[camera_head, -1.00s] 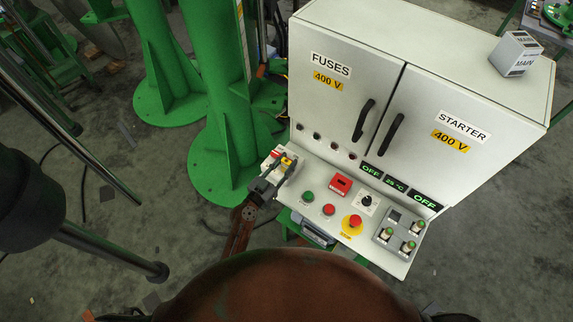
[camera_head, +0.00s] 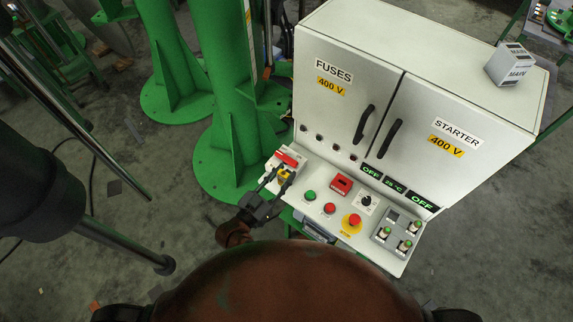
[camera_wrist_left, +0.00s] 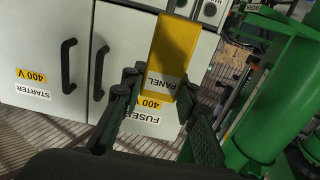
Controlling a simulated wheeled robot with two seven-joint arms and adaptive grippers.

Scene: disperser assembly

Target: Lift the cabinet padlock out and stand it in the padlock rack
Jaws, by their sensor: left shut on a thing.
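The yellow padlock (camera_head: 284,175) is at the left end of the sloping control panel. In the left wrist view its yellow body (camera_wrist_left: 174,55) carries a label reading PANEL, and its metal shackle points to the picture's top. My left gripper (camera_head: 278,186) is shut on the padlock, with one finger on each side of the body in the left wrist view (camera_wrist_left: 162,88). A red bar (camera_head: 288,158) on a pale mount lies just behind the padlock. I cannot tell whether the shackle is clear of that mount. I cannot make out the padlock rack for certain. My right gripper is not in view.
The white cabinet (camera_head: 400,80) with two handled doors rises behind the panel. Buttons, a red emergency stop (camera_head: 353,220) and a grey block with green-topped parts (camera_head: 397,235) crowd the panel to the right. A green column (camera_head: 232,100) stands close at the left.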

